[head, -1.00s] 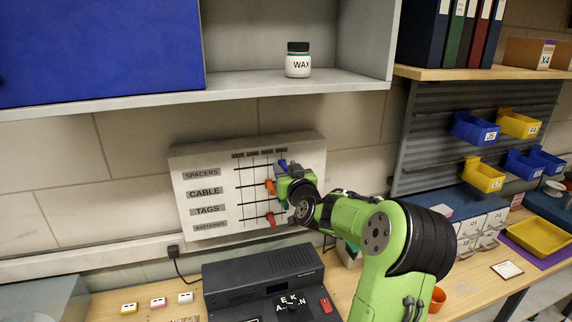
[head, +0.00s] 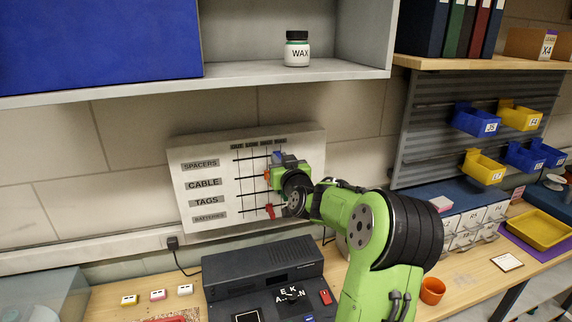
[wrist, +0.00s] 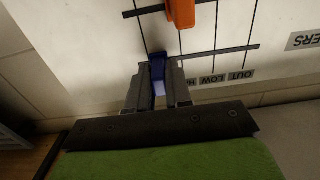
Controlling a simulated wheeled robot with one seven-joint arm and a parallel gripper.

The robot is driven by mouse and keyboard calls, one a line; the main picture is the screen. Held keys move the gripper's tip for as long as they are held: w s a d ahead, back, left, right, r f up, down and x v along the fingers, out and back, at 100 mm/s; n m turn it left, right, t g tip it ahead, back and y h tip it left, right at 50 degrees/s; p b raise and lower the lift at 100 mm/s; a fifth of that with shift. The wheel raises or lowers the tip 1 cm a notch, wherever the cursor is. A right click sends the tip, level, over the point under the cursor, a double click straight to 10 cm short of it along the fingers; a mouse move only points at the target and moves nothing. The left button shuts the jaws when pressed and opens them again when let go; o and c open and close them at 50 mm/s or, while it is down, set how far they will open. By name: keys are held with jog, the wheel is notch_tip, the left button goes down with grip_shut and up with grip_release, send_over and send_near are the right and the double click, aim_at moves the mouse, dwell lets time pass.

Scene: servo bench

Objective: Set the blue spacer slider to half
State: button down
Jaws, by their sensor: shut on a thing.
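The blue spacer slider (head: 277,156) is on the top row, marked SPACERS, of the white wall panel (head: 190,152). It also shows in the wrist view (wrist: 158,68), between the two dark fingers. My gripper (wrist: 157,82) is shut on it; in the head view my gripper (head: 284,162) covers part of the panel's right side. In the wrist view, where the panel appears upside down, the slider sits between the column line at the orange slider and the end column line to its left. The HALF label is partly hidden by a finger.
An orange slider (wrist: 181,12) is on the CABLE row, close to my gripper. A red slider (head: 270,211) is lower on the panel. A dark console (head: 262,265) stands on the bench below. A shelf with a wax jar (head: 297,50) is above.

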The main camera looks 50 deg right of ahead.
jog(key=a+b, duration=0.1)
jog(key=w+a+b, duration=0.1)
jog(key=shift+w+a+f, duration=0.15)
jog(key=shift+w+a, duration=0.05)
jog(key=shift+a, duration=0.15)
jog(key=shift+s+d, duration=0.1)
jog(key=shift+d, duration=0.1)
jog(key=c, duration=1.1)
grip_release()
jog(key=b+v, duration=0.4)
jog(key=v, duration=1.1)
jog(key=shift+s+a, duration=0.3)
jog(key=shift+s, duration=0.05)
